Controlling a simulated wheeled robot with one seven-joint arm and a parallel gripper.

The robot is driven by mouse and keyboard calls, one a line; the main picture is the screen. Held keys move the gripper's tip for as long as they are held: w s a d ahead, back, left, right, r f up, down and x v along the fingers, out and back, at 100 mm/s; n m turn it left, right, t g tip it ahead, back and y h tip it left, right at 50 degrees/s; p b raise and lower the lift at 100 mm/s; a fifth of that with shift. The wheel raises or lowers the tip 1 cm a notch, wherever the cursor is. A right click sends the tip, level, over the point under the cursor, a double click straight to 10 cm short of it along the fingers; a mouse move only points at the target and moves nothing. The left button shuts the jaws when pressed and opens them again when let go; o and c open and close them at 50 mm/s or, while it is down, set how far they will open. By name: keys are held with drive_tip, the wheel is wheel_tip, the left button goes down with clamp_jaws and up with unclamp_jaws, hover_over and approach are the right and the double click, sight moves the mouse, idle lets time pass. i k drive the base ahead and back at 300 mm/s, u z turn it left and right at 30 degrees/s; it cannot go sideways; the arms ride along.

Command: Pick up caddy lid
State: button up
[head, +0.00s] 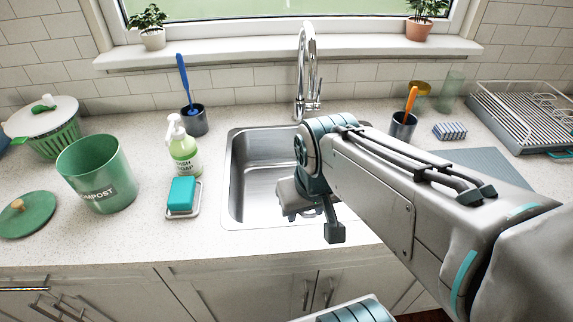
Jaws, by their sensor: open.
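The caddy lid is a round green lid (32,216) with a light wooden knob. It lies flat on the counter at the far left, near the front edge, with the knob up. The green compost caddy (95,180) stands upright and open just to its right, its label facing forward. My gripper (313,215) is open and hangs over the sink's front part, far to the right of the lid. I see nothing between its fingers, though the far finger is partly hidden.
A soap bottle (183,150) and a teal sponge (182,193) on a dish stand between the caddy and the steel sink (245,185). A green colander with a white lid (45,118) is behind the caddy lid. A tall faucet (303,65) rises behind the sink.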

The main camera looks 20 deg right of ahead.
sight(26, 214)
drive_tip(key=k, duration=1)
drive_tip(key=z, duration=0.65)
drive_tip(key=i, duration=0.8)
drive_tip(key=u, duration=2.25)
